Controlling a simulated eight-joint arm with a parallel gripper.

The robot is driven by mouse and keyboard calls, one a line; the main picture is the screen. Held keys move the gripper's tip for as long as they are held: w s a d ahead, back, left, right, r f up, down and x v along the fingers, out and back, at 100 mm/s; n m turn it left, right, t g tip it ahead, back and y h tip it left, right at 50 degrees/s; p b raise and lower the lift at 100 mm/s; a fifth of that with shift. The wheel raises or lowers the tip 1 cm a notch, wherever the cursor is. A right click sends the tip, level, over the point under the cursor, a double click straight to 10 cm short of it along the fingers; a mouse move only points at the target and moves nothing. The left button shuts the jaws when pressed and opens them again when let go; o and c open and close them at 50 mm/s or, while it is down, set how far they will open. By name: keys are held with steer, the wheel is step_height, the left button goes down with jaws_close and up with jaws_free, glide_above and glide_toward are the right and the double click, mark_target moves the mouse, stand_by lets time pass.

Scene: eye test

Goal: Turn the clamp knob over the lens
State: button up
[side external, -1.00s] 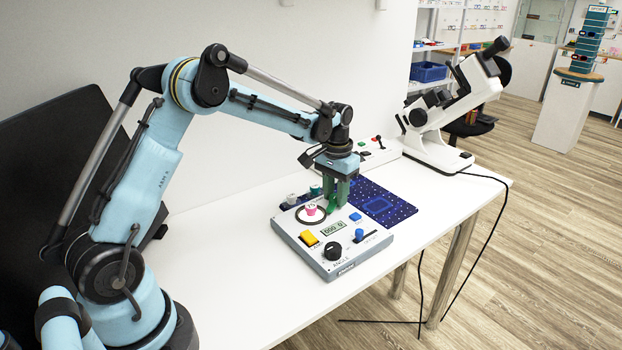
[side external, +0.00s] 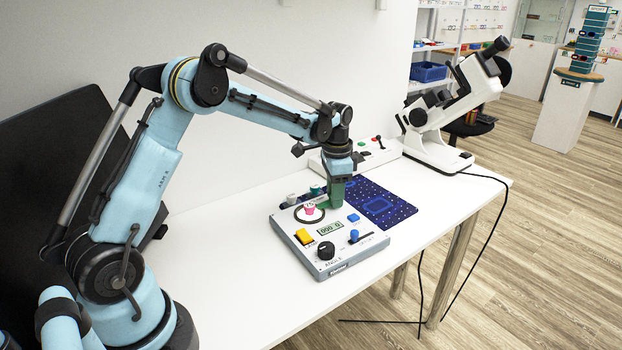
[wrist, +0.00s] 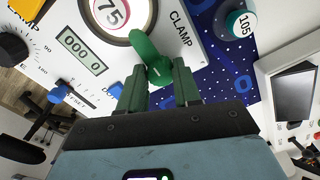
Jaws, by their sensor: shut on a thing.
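The white device (side external: 345,268) with the lens on it stands on the table. The lens is a pink disc marked 75 (wrist: 110,12) inside a dark ring; it also shows in the side view (side external: 309,206). The green clamp knob (wrist: 160,72) sits beside the ring, near the CLAMP label. Its green arm points to the ring, and its tip overlaps the ring's edge. My gripper (wrist: 159,80) is shut on the clamp knob, with one green finger on either side. In the side view my gripper (side external: 337,190) hides the knob.
A blue dotted mat (side external: 378,204) lies behind the device. A green pot marked 105 (wrist: 240,24) stands on it in the wrist view. The yellow button (side external: 304,236), black dial (side external: 326,250) and blue slider (side external: 354,236) are close by. A white microscope-like instrument (side external: 440,130) stands farther right.

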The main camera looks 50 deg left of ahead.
stand_by(0.4)
steer(key=o, duration=0.8)
step_height(320, 180, up, 12)
steer(key=shift+r, duration=0.1)
